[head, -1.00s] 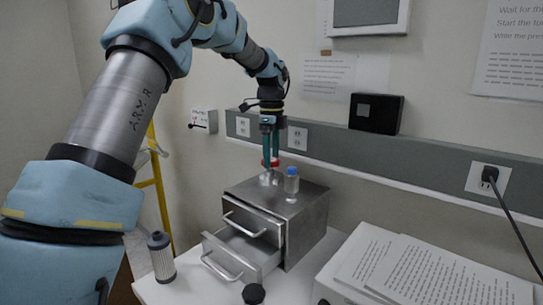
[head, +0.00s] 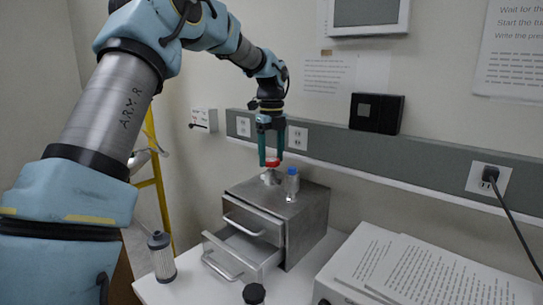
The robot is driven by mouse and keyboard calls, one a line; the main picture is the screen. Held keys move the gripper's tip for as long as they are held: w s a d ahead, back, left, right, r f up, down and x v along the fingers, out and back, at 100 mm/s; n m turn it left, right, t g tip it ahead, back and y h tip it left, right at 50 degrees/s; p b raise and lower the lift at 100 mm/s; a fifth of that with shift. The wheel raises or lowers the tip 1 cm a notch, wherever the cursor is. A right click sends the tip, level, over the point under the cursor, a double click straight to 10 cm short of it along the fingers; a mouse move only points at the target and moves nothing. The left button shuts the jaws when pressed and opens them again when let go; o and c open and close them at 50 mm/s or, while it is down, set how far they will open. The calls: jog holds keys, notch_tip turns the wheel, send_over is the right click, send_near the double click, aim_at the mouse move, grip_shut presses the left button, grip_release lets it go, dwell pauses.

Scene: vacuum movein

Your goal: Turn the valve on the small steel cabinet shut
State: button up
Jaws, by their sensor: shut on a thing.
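The small steel cabinet (head: 312,216) stands on the white table against the wall, with its lower drawer (head: 240,254) pulled out. The valve (head: 271,178) sits on the cabinet's top and has a red handle (head: 272,161). My gripper (head: 271,158) points down from above, with its two green fingers on either side of the red handle, shut on it. The fingers partly cover the handle, and its exact angle is hard to make out.
A small blue-capped bottle (head: 292,184) stands on the cabinet top close to the right of the valve. A grey cylindrical filter (head: 161,257) and a dark round cap (head: 254,293) are on the table. Papers (head: 430,272) lie at the right. A yellow ladder (head: 155,185) stands at the left.

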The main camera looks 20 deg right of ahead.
aim_at(271, 160)
jog(key=o, duration=1.4)
notch_tip(271, 160, up, 11)
jog(key=b, duration=0.2)
jog(key=shift+f+b, duration=0.1)
jog(key=shift+b, duration=0.2)
